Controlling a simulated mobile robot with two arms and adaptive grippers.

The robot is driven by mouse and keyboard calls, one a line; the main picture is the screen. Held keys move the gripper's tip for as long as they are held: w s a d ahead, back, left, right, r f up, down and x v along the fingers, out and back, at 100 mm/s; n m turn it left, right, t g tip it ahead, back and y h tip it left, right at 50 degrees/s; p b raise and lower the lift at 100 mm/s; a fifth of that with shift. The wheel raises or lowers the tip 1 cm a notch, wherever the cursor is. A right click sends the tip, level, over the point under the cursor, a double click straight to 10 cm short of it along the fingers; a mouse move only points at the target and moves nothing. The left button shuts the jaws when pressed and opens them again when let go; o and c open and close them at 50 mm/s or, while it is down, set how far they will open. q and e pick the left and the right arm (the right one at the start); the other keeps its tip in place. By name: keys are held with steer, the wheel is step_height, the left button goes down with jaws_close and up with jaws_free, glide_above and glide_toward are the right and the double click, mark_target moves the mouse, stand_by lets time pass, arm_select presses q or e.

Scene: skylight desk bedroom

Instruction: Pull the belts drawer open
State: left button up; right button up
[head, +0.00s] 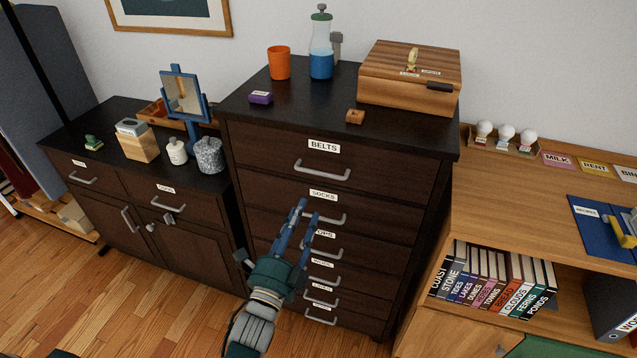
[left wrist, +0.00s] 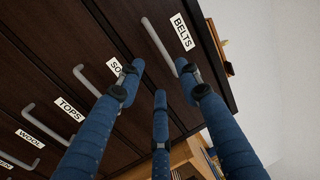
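The belts drawer (head: 265,146) is the top drawer of a tall dark wooden chest and looks flush with the front. Its label (head: 324,146) reads BELTS and also shows in the left wrist view (left wrist: 181,32). Its grey bar handle (head: 322,173) is below the label; it also shows in the left wrist view (left wrist: 158,45). My left gripper (head: 308,209) is in front of the chest, below that handle, near the socks drawer. Its blue fingers (left wrist: 160,90) are spread and empty, apart from the belts handle. My right gripper is not in view.
The socks drawer (head: 270,196) and several more handled drawers are below. On the chest stand an orange cup (head: 279,62), a flask (head: 320,60), a wooden box (head: 380,85) and small blocks. A low cabinet (head: 105,180) is left, a bookshelf desk (head: 500,190) right.

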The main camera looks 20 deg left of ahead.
arm_select(q)
steer(key=w+r+p, duration=0.2)
steer(key=w, duration=0.8)
steer(key=shift+w, duration=0.2)
steer(key=shift+d+r, duration=0.1)
jaws_close()
